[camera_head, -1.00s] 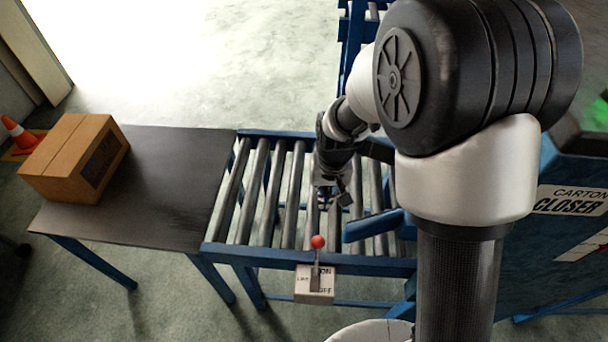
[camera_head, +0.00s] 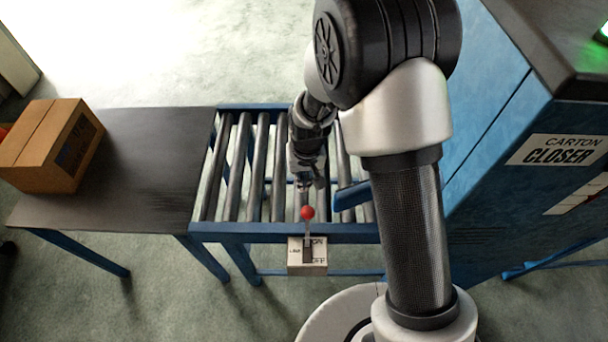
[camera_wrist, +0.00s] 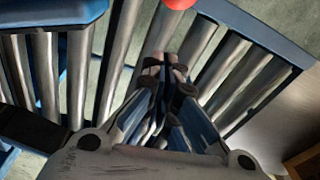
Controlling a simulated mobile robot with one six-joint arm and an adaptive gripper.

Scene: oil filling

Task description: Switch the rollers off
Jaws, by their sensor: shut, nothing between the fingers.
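The roller switch is a pale box (camera_head: 307,256) on the front rail of the conveyor in the head view, marked ON above and OFF below. Its lever carries a red knob (camera_head: 307,213), which stands up towards the ON side. My gripper (camera_head: 304,186) is shut and empty over the rollers (camera_head: 268,165), just behind the knob in the picture. In the wrist view my gripper (camera_wrist: 168,62) shows closed fingertips. The red knob (camera_wrist: 178,3) is cut off at that view's top edge, apart from the fingertips.
A cardboard box (camera_head: 52,145) sits on the dark table (camera_head: 150,160) left of the rollers. The blue carton closer (camera_head: 500,150) stands to the right, with a green light (camera_head: 602,33). A blue guide (camera_head: 351,196) lies over the rollers close right of my gripper.

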